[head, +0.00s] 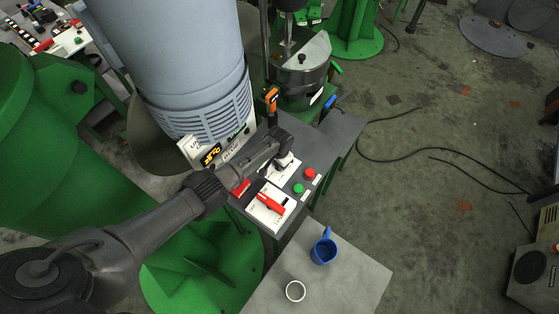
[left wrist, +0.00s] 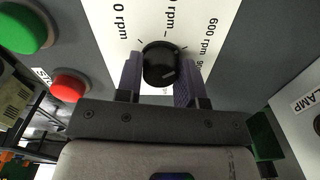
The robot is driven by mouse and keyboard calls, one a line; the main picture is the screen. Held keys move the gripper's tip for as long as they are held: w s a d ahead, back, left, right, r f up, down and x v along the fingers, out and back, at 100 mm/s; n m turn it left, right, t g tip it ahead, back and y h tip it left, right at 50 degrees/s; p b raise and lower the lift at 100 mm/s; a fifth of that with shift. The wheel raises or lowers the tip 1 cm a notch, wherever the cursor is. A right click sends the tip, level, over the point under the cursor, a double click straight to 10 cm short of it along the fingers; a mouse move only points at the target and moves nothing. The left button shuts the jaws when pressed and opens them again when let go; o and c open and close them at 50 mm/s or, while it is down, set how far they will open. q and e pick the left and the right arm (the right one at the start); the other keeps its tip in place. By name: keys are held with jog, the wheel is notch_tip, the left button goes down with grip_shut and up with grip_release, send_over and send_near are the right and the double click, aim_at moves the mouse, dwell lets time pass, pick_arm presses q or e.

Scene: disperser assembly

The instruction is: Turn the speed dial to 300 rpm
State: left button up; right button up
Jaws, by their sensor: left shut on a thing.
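The black speed dial (left wrist: 160,60) sits on a white scale plate (left wrist: 205,20) in the left wrist view. The plate reads "0 rpm", a partly hidden "rpm" label near the middle, and "600 rpm". My left gripper (left wrist: 160,72) has a finger on each side of the dial and is shut on it. A small pale mark shows on the dial's lower right part; which label the dial points to is unclear. In the head view my left gripper (head: 284,160) is at the control box and hides most of the dial. My right gripper is in neither view.
The control box (head: 316,150) also carries a green button (head: 298,188), a red button (head: 310,173) and a red switch (head: 270,204). A grey table (head: 345,285) in front holds a blue jug (head: 323,250) and a white ring-shaped item (head: 295,291). A steel pot (head: 300,80) stands behind.

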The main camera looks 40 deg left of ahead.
pick_arm(q)
jog(key=n+p, duration=0.1)
jog(key=n, duration=0.4)
jog(key=shift+r, duration=0.1)
jog(key=n+p, duration=0.1)
jog(key=n, duration=0.1)
jog(key=shift+n, duration=0.8)
jog(key=o, duration=0.9)
jog(key=shift+o, duration=0.2)
